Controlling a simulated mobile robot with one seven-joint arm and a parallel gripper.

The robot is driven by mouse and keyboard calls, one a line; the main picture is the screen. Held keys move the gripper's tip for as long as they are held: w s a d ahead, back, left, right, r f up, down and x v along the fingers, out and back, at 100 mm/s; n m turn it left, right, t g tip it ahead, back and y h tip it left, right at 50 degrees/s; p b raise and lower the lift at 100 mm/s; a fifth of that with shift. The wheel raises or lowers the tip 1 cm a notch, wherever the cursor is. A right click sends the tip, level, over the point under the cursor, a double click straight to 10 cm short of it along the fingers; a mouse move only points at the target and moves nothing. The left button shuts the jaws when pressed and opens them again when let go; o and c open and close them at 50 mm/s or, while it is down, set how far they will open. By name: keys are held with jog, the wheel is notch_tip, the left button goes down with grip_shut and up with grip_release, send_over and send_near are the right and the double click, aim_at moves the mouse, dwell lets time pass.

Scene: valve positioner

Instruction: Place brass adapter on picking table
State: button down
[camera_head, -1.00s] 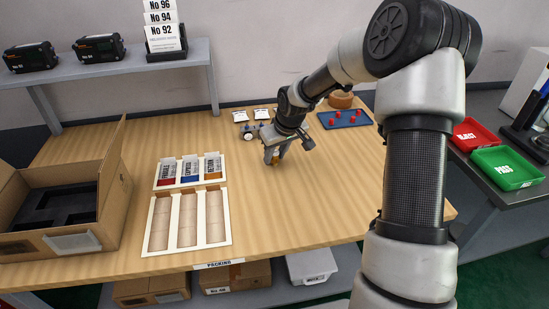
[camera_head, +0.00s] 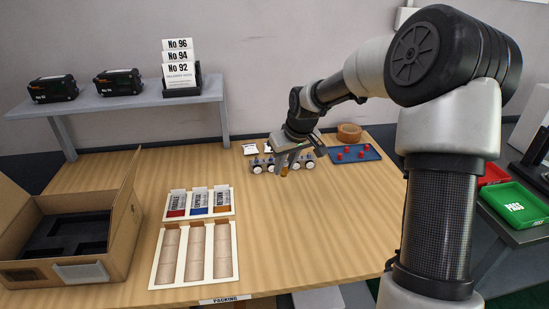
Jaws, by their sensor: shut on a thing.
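My gripper (camera_head: 285,167) is in the back middle of the wooden table (camera_head: 290,235). It points down and is shut on a small brass-coloured piece, the brass adapter (camera_head: 284,172), which shows just below the fingers. Most of the adapter is hidden by the fingers. It appears a little above the tabletop; I cannot tell if it touches. The table's front edge bears a label reading PACKING (camera_head: 225,300).
Several small fittings with round white faces (camera_head: 257,168) stand around my gripper. A blue tray with red pieces (camera_head: 355,154) and a tape roll (camera_head: 349,132) are to the right. A white compartment tray (camera_head: 195,256) and open carton (camera_head: 68,245) lie left. The front right table is clear.

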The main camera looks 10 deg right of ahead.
jog(key=shift+s+r, duration=0.1)
jog(key=shift+r, duration=0.3)
jog(key=s+r+m+h, duration=0.1)
jog(key=s+m, duration=0.3)
jog(key=s, duration=1.1)
notch_tip(320, 180, up, 11)
jog(key=w+p, duration=0.2)
jog(key=p, duration=1.3)
